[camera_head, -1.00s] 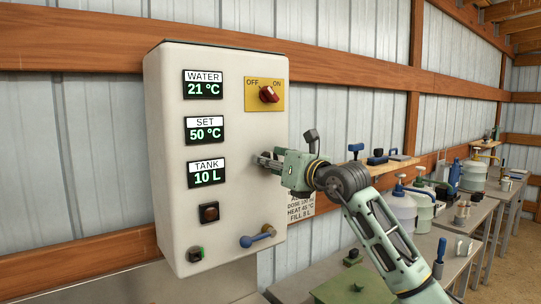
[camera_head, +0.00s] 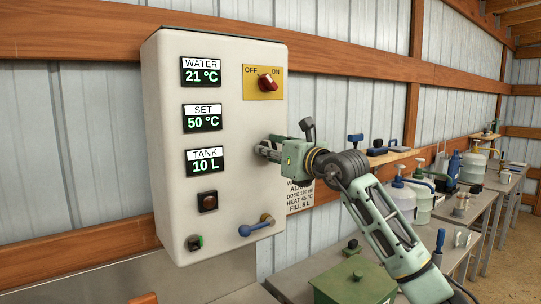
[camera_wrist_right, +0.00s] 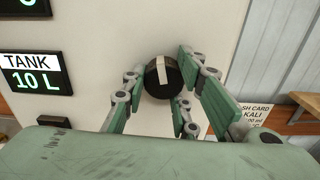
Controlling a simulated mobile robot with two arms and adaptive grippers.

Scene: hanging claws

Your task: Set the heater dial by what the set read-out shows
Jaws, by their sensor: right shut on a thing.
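A pale control box (camera_head: 165,120) hangs on the wall. Its set read-out (camera_head: 203,119) shows 50 °C, the water read-out (camera_head: 202,72) 21 °C and the tank read-out (camera_head: 205,162) 10 L. In the right wrist view the heater dial (camera_wrist_right: 160,80) is a black round knob with a white pointer bar, close to upright. My right gripper (camera_head: 263,149) is shut on the dial, with its fingers on both sides of it in the wrist view (camera_wrist_right: 161,82). The gripper hides the dial in the head view. My left gripper is not in view.
A red OFF/ON switch (camera_head: 267,83) sits on a yellow plate above the dial. A wash card (camera_head: 300,197), partly hidden, reads heat 45 °C. Benches with bottles stand at right.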

